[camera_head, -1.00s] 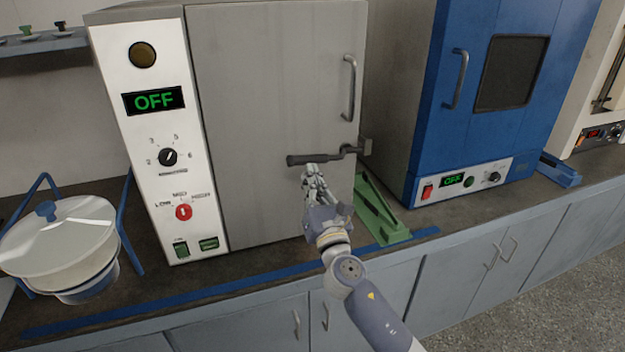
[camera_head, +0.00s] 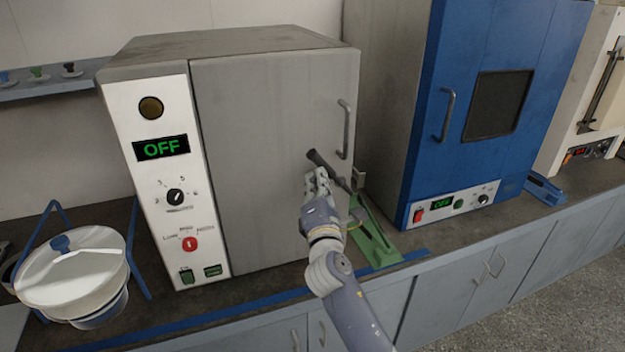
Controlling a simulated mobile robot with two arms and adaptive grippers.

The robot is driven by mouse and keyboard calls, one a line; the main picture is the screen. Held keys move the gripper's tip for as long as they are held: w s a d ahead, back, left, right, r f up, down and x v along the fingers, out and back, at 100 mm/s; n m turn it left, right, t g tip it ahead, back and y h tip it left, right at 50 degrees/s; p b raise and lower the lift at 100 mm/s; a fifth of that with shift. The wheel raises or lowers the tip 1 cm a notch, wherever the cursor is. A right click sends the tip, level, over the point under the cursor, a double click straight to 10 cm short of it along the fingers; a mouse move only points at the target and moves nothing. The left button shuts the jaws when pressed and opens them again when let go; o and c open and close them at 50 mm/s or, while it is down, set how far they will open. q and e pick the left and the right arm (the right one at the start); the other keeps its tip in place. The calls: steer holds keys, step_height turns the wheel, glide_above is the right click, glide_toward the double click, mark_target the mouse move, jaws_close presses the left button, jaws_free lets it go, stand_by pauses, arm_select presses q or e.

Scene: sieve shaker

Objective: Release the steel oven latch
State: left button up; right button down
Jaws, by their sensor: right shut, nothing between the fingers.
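The steel oven (camera_head: 262,120) stands on the counter with its grey door closed. Its dark latch lever (camera_head: 319,158) slants from its pivot at the door's right edge up toward the left, below the vertical door handle (camera_head: 346,130). My right gripper (camera_head: 318,176) is shut and empty, with its fingertips just below the lever's grip. They look touching or very near it, and the fingers and hand hide part of what lies behind. My left gripper is not in view.
A green bracket (camera_head: 377,245) stands on the counter right of the steel oven. A blue oven (camera_head: 425,120) stands further right. A lidded white pot (camera_head: 72,275) in a blue frame stands at left. A blue strip runs along the counter's front.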

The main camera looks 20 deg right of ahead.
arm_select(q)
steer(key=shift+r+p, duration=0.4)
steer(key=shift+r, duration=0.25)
arm_select(e)
steer(key=shift+d+r+m, duration=0.35)
steer(key=shift+r+m, duration=0.05)
steer(key=shift+m, duration=0.2)
steer(key=shift+f, duration=0.1)
